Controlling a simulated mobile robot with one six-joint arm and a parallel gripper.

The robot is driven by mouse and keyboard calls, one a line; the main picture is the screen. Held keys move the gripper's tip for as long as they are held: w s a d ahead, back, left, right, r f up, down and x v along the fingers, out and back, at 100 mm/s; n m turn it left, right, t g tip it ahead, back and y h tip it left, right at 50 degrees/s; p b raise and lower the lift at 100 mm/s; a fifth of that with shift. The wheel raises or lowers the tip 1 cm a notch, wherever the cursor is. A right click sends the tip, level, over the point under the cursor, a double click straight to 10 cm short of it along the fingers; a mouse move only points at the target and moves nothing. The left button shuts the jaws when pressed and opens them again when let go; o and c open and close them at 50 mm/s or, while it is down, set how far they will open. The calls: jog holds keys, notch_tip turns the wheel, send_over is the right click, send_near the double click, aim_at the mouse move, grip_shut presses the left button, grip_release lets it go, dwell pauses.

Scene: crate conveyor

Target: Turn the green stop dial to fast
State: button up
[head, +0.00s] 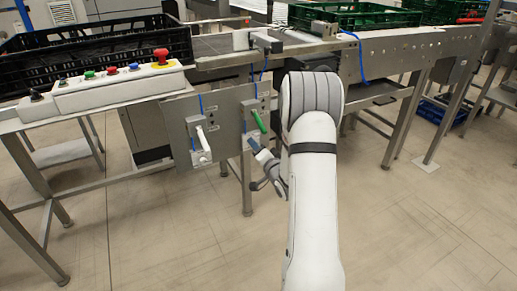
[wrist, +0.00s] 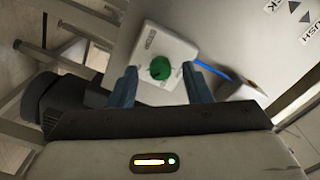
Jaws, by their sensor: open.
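The green dial (wrist: 160,68) sits on a small pale box (wrist: 171,45) on the metal panel in the wrist view. My gripper (wrist: 159,85) is open, with one blue finger on each side of the dial in the picture. I cannot tell whether either finger touches it. In the head view my gripper (head: 254,150) is at the lower right part of the panel (head: 228,125), under a green handle (head: 259,121). The dial is not clearly visible there.
A white handle (head: 204,143) is on the panel's left side. A button console (head: 115,88) with a red button stands at the upper left, beside a black crate (head: 95,50). Green crates (head: 355,16) stand at the back. A blue cable (wrist: 212,70) runs close to the right finger.

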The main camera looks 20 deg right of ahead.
jog(key=s+p, duration=0.1)
jog(key=s, duration=0.6)
jog(key=shift+s+d, duration=0.15)
jog(key=shift+s, duration=0.25)
jog(key=shift+s, duration=0.1)
